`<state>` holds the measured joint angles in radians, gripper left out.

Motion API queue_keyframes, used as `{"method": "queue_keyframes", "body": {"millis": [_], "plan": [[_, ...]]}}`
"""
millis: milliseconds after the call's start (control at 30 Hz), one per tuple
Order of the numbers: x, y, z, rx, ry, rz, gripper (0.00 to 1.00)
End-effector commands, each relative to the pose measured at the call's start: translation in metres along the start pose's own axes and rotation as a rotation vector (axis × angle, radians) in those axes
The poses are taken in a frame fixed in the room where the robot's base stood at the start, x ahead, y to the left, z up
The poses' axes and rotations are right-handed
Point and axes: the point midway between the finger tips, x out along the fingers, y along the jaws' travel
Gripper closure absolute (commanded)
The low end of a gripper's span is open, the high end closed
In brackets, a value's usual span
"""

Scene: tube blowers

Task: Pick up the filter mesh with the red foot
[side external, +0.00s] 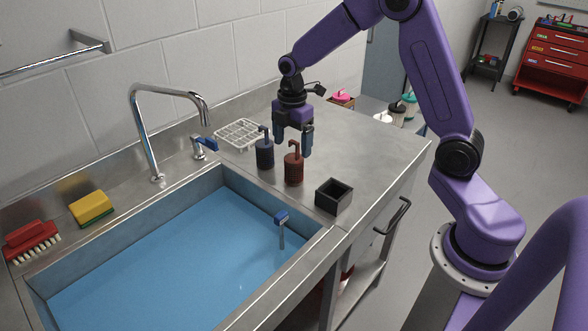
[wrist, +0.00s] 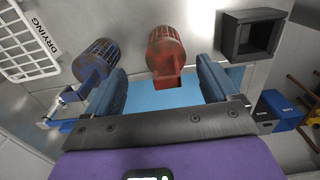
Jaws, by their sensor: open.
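The red filter mesh (side external: 294,170) stands on the steel counter, a caged cylinder with a bent red foot pointing up. In the wrist view the red mesh (wrist: 166,48) lies ahead, its foot toward the gap between my fingertips. A dark blue filter mesh (side external: 265,153) of like shape stands to its left; it also shows in the wrist view (wrist: 97,60). My gripper (side external: 293,143) is open and points down, close to the red mesh's foot. In the wrist view the fingers (wrist: 160,75) are apart with nothing held. Whether a finger touches the foot cannot be told.
A black open box (side external: 333,196) stands right of the red mesh. A white wire drying rack (side external: 240,133) lies behind. The sink with blue water (side external: 190,265) is in front, with a tap (side external: 150,130) behind it. The counter to the right is clear.

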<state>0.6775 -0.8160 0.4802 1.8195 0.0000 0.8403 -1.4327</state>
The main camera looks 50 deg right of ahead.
Motion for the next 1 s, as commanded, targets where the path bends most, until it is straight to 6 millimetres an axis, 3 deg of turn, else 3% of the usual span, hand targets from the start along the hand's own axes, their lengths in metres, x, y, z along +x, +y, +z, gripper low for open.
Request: {"method": "queue_keyframes", "body": {"millis": [333, 667, 767, 867, 1000], "plan": [[0.044, -0.008, -0.002, 0.0, -0.001, -0.004, 0.13], [0.05, -0.007, -0.002, 0.0, 0.0, -0.001, 0.13], [0.05, -0.007, -0.002, 0.0, 0.0, -0.001, 0.39], [0.05, -0.007, -0.002, 0.0, 0.0, -0.002, 0.71], [0.05, -0.007, -0.002, 0.0, 0.0, -0.001, 0.73]]}}
